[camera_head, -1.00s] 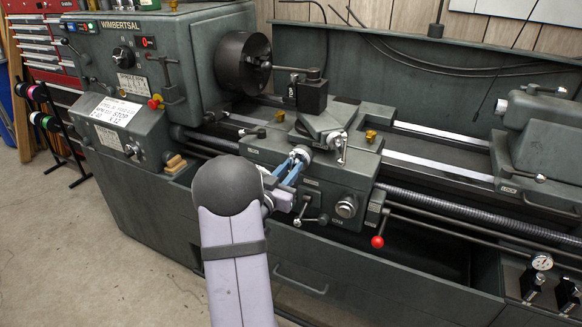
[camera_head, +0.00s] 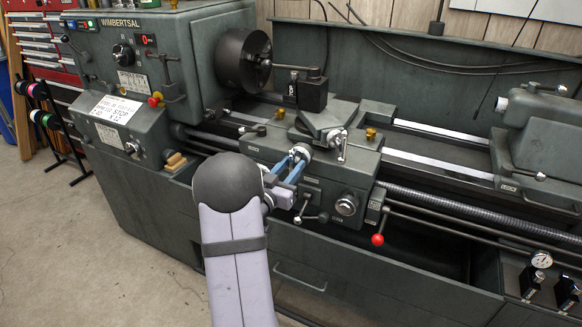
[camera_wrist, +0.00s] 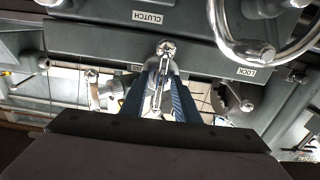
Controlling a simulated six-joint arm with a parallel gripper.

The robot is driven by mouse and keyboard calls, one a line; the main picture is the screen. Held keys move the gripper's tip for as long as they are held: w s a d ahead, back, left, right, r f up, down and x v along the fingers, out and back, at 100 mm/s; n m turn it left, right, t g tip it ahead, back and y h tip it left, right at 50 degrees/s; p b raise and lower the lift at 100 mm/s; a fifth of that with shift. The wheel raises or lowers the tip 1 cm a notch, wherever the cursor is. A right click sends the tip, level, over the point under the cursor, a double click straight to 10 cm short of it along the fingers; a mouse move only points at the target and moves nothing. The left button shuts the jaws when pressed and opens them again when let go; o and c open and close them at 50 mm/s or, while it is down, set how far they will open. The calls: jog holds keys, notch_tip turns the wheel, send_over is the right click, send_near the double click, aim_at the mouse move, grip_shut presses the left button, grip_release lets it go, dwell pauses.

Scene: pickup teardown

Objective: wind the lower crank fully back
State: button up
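The lathe's apron and slides (camera_head: 340,176) stand in the middle of the head view. A chrome crank (camera_head: 304,152) is at the front of the cross slide, left of and lower than another chrome crank (camera_head: 341,149) on the upper slide. My gripper (camera_head: 297,163) has blue fingers reaching to the lower crank. In the wrist view, my gripper (camera_wrist: 165,85) has a finger on each side of a thin chrome handle with a round end (camera_wrist: 166,48). A gap between the fingers shows; I cannot tell whether they press on the handle. The crank's far parts are partly hidden.
A red-knobbed lever (camera_head: 377,239) and a round knob (camera_head: 346,204) are to the right of my gripper. A large chrome handwheel (camera_wrist: 264,40) is at the upper right of the wrist view. The floor (camera_head: 100,260) at left is clear.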

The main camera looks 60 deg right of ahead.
jog(key=a+b, duration=0.1)
jog(key=a, duration=0.6)
jog(key=shift+a, duration=0.2)
dwell(0.4)
